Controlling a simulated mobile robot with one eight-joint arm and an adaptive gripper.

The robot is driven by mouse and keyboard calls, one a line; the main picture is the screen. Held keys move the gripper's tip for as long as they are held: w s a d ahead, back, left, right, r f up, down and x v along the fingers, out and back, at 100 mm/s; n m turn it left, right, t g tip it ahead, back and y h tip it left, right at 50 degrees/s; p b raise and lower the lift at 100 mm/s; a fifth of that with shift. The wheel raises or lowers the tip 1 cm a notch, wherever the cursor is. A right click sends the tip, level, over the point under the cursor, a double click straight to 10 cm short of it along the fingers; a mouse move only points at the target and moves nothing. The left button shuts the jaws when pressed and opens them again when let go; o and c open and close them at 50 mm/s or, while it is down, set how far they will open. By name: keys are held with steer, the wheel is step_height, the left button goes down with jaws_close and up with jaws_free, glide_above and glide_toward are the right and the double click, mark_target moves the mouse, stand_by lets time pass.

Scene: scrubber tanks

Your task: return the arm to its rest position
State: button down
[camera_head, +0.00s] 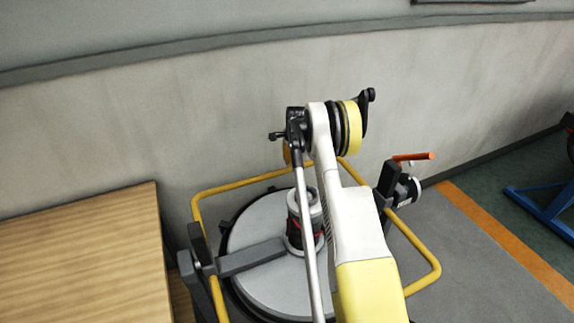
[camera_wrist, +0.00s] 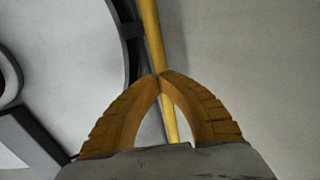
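My arm reaches up from the bottom of the head view, over a round tank, and bends at the top. My gripper (camera_wrist: 160,76) shows in the wrist view as two yellow fingers whose tips meet. No object shows between them. The fingers point toward a yellow rail (camera_wrist: 152,35) that runs behind them, and I cannot tell how far away it is. In the head view my gripper is mostly hidden behind the arm.
The round grey tank lid (camera_head: 260,280) has a dark bar across it and a yellow guard rail (camera_head: 425,255) around it. A valve with an orange handle (camera_head: 413,157) stands at the right. A wooden table (camera_head: 80,255) is at the left, a grey wall (camera_head: 120,130) behind.

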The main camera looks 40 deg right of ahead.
steer(key=p+v, duration=0.2)
steer(key=v, duration=0.6)
steer(key=shift+w+d, duration=0.2)
steer(key=shift+w, duration=0.15)
steer(key=shift+r, duration=0.1)
steer(key=s+a+r+n+t, duration=0.1)
steer(key=s+a+r+n, duration=0.35)
steer(key=a+r, duration=0.7)
steer(key=s+a+r+n+t, duration=0.1)
steer(key=s+a+r+n, duration=0.35)
steer(key=a+r, duration=0.7)
steer(key=s+a+r+n, duration=0.4)
steer(key=s+a+n, duration=0.2)
steer(key=s+a, duration=0.55)
steer(key=s+a+f+n+t, duration=0.1)
steer(key=s+a+f+n, duration=0.1)
steer(key=s, duration=0.5)
steer(key=s+a+f+n+t, duration=0.1)
steer(key=s+a+f+n, duration=0.1)
steer(key=s, duration=0.5)
steer(key=shift+a+n+y, duration=0.4)
steer(key=shift+a+n, duration=0.15)
steer(key=shift+n, duration=0.35)
steer(key=shift+s, duration=0.15)
